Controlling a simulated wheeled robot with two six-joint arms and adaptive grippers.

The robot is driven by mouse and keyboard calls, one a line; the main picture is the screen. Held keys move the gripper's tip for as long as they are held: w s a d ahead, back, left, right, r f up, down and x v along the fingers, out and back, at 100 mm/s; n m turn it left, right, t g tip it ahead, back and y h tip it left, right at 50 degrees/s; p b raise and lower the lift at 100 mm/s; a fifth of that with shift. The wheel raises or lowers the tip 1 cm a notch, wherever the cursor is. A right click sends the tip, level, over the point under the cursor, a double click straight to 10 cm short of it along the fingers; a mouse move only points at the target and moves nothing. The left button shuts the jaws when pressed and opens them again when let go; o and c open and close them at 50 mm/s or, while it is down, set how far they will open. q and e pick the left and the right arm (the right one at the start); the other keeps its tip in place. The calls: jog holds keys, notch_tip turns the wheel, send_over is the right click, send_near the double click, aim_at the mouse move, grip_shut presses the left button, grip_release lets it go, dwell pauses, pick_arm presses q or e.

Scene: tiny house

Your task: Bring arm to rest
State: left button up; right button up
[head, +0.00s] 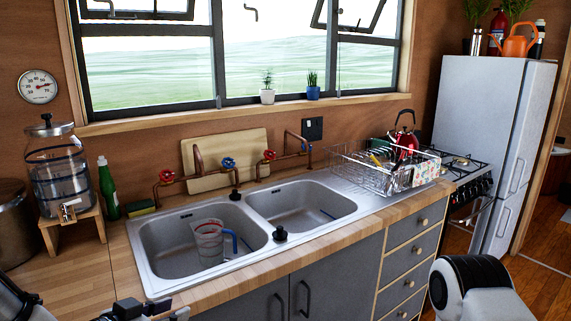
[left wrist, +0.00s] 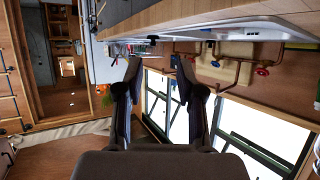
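My left gripper (head: 142,308) shows at the bottom edge of the head view, in front of the counter's front edge. In the left wrist view its two dark fingers (left wrist: 159,68) stand apart with nothing between them. A part of my right arm (head: 475,290) shows at the bottom right of the head view, beside the drawers. My right gripper is out of view.
A double sink (head: 278,251) holds a clear measuring cup (head: 208,243) in its left basin. A glass dispenser (head: 57,170) and green bottle (head: 108,188) stand left. A dish rack (head: 375,172) and stove (head: 461,165) are right. The wooden counter (head: 75,270) is bare at front left.

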pick_arm(q)
jog(key=s+f+n+g+y, duration=0.1)
jog(key=s+f+g, duration=0.3)
jog(key=f, duration=0.7)
jog(key=s+f+g+y, duration=0.15)
jog(key=s+f, duration=0.45)
jog(key=f, duration=0.6)
jog(key=s+a+f+n+g+y, duration=0.1)
jog(key=s+f+n+g, duration=0.1)
jog(key=s, duration=0.5)
jog(key=s+a+f+n+g+y+p, duration=0.1)
jog(key=s+a+f+n+g+y, duration=0.1)
jog(key=s+f+g, duration=0.2)
jog(key=s+f, duration=0.3)
jog(key=shift+s+a+f+n, duration=0.15)
jog(key=shift+s+a+n, duration=0.15)
jog(key=shift+s+n, duration=0.1)
